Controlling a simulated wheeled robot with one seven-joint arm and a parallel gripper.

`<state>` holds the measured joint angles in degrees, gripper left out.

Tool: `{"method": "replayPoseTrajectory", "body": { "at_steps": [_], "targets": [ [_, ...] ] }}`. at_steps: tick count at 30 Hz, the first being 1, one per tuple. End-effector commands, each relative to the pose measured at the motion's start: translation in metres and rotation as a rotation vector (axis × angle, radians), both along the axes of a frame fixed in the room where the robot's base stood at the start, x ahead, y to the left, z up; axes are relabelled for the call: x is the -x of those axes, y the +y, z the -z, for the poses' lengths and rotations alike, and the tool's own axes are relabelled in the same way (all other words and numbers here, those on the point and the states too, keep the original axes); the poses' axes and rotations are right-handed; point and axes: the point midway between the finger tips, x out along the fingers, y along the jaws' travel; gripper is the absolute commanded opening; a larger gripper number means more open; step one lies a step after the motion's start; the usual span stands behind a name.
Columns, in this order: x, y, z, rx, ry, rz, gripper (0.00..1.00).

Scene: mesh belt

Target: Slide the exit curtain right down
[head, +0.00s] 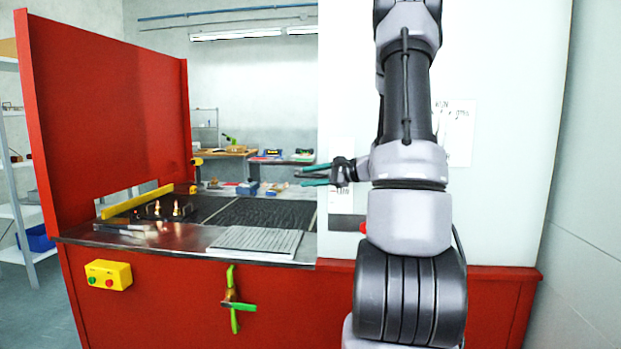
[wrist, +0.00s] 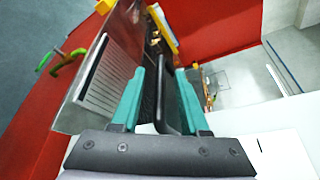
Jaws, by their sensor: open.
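My gripper (head: 300,175) is raised above the belt, at the left edge of the large white panel, with its teal fingers pointing left. In the wrist view the gripper (wrist: 161,72) is open. A dark bar-like piece (wrist: 173,105) stands between its two fingers; I cannot tell whether they touch it. It may be the exit curtain's handle, but no curtain can be clearly made out in the head view. The dark mesh belt (head: 262,214) runs below and behind the gripper.
The white panel (head: 500,200) fills the right side behind my arm. A ridged metal plate (head: 257,240) lies at the red bench's front. A yellow bar (head: 137,200), brass pieces (head: 177,208) and a tall red wall (head: 105,110) are left. A yellow button box (head: 108,275) is on the front.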

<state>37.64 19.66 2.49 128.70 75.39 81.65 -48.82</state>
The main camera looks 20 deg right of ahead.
Motion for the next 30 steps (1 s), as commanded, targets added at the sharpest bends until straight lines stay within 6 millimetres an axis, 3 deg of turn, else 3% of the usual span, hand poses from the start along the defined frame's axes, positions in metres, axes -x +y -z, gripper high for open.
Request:
{"method": "replayPoseTrajectory", "body": {
  "at_steps": [4, 5, 8, 9, 30],
  "targets": [
    [0.0000, -0.0001, -0.0001, 0.000, 0.000, 0.000, 0.45],
    [0.0000, -0.0001, -0.0001, 0.000, 0.000, 0.000, 0.41],
    [0.0001, -0.0001, -0.0001, 0.000, 0.000, 0.000, 0.03],
    [0.0002, -0.0002, -0.0001, 0.000, 0.000, 0.000, 0.00],
    [0.0004, -0.0003, 0.0000, 0.000, 0.001, -0.001, 0.00]
  ]
}}
